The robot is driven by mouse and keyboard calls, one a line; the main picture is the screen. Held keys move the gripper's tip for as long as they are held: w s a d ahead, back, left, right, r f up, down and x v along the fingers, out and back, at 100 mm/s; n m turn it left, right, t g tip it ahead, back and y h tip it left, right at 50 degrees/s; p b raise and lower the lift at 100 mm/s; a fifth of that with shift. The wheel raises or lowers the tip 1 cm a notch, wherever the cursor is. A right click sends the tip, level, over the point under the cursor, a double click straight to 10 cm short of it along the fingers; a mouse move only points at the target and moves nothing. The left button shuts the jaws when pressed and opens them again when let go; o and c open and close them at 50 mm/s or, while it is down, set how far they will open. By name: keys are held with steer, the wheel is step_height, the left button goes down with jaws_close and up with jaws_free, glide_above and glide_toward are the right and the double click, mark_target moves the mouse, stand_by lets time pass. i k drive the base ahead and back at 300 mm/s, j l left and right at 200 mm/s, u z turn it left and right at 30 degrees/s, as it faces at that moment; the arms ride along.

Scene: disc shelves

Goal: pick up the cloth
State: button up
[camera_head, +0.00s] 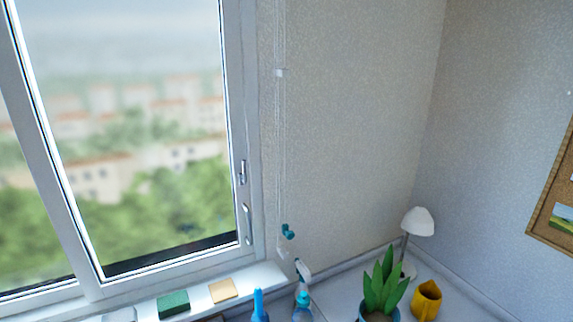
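I cannot clearly identify a cloth. On the white window sill (255,284) lies a small flat tan piece (222,290); I cannot tell whether it is a cloth or a sponge. A dark green block (173,304) lies to its left, apart from it. A pale item (122,315) at the bottom edge, further left, is mostly cut off. My gripper is not in view.
A blue bottle (260,308) and a spray bottle (303,303) stand by the sill. A potted plant (381,287), yellow pot (426,300) and white lamp (418,222) stand right. A cord with teal pulls (288,232) hangs beside the window (140,150).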

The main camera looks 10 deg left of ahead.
mark_target(172, 304)
steer(key=u, duration=1.5)
